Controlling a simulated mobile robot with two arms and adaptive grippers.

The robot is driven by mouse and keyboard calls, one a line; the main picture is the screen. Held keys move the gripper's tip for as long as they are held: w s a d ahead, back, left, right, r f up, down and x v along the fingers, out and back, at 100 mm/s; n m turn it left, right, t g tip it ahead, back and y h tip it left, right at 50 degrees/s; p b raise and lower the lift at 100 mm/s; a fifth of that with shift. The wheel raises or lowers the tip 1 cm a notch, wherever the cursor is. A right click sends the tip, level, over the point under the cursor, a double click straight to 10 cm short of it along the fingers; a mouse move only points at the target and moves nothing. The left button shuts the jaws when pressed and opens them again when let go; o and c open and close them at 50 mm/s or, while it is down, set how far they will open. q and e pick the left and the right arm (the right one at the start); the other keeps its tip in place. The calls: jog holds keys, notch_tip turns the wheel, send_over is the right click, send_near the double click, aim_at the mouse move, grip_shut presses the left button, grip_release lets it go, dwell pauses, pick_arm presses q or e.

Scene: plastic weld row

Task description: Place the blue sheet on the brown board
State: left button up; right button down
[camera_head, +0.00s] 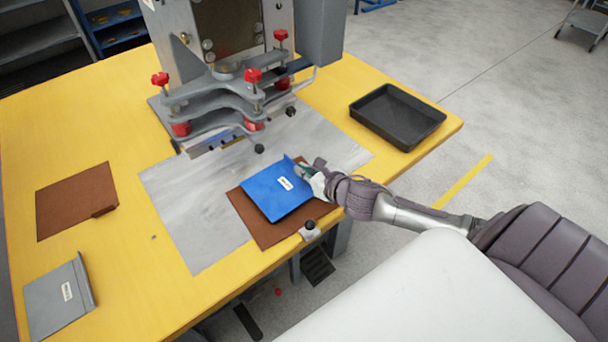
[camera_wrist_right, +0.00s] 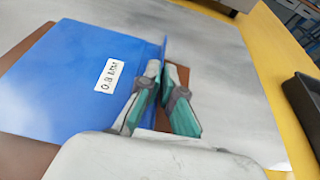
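The blue sheet (camera_head: 272,194) has a white label and an upturned flange along one edge. It lies over the brown board (camera_head: 254,228), whose left and front parts show past it; I cannot tell whether the sheet rests flat or hovers slightly. My right gripper (camera_head: 304,170) is at the sheet's right edge. In the right wrist view, the fingers of the right gripper (camera_wrist_right: 166,72) are on both sides of the blue sheet's flange (camera_wrist_right: 164,50) and closed on it. Brown board also shows in that view (camera_wrist_right: 22,155). My left gripper is not in view.
A grey machine with red knobs (camera_head: 253,76) stands behind the sheet. A black tray (camera_head: 397,116) is at the right. Another brown board (camera_head: 75,200) and a grey sheet (camera_head: 58,300) lie at the left. A small clamp (camera_head: 310,230) is at the table's front edge.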

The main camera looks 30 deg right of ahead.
jog(key=shift+f, duration=0.85)
jog(key=shift+f, duration=0.15)
jog(key=c, duration=1.3)
grip_release()
jog(key=v, duration=1.2)
